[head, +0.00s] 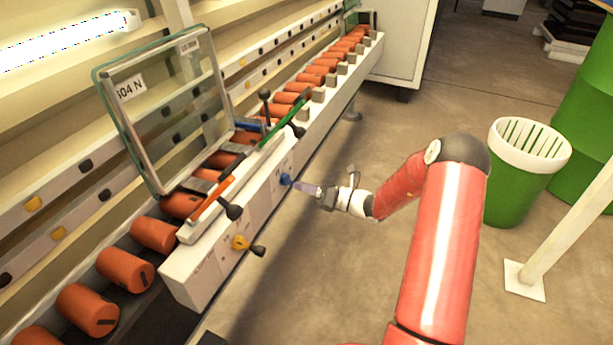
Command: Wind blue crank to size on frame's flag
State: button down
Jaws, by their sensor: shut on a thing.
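The blue crank (286,180) sits on the front face of the pale machine box (205,262), right of a yellow crank (241,243). My gripper (308,189) reaches in from the right and is shut on the blue crank. The fingers hide part of the crank's handle. A glass pane in a light frame (178,188) stands upright on the rollers behind the box. A white flag (130,87) on the frame's upper left carries dark print that looks like "604 N", its first character partly unclear. The box's small markings are too small to read.
Orange rollers (154,234) run in a line along the conveyor. Green (284,121) and orange (212,199) bars with black knobs stick up near the frame. A green bin with a white rim (517,180) and a pale post stand to the right. Floor between is clear.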

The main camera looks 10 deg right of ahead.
jog(key=shift+s+a+f+m+p, duration=0.1)
jog(key=shift+s+f+m+p, duration=0.05)
jog(key=shift+m+p, duration=0.4)
jog(key=c, duration=1.2)
grip_release()
jog(key=v, duration=0.8)
jog(key=shift+b, duration=0.3)
jog(key=shift+a, duration=0.2)
